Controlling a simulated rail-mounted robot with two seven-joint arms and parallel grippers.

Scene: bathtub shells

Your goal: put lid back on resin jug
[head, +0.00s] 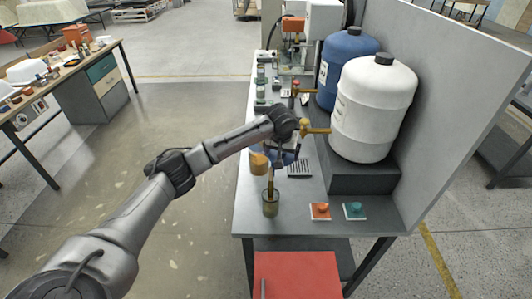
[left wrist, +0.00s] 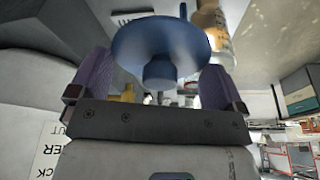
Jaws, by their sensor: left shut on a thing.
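My left gripper (head: 283,151) is over the workbench, in front of the white drum. In the left wrist view, its two purple fingers (left wrist: 158,78) stand on either side of a round blue lid (left wrist: 158,42) with a small knob facing the gripper. It is shut on this lid. In the head view only a bit of the blue lid (head: 291,157) shows past the wrist. An amber container (head: 259,162) with a pale label is just left of the gripper; it also shows in the left wrist view (left wrist: 214,32). I cannot tell which container is the resin jug. My right gripper is out of view.
A white drum (head: 373,110) and a blue drum (head: 346,62) with brass taps stand on a raised block at the right. A pot with a brush (head: 270,207) is near the front. Orange (head: 320,210) and green (head: 354,210) knobs sit front right. A grey panel (head: 440,110) bounds the bench.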

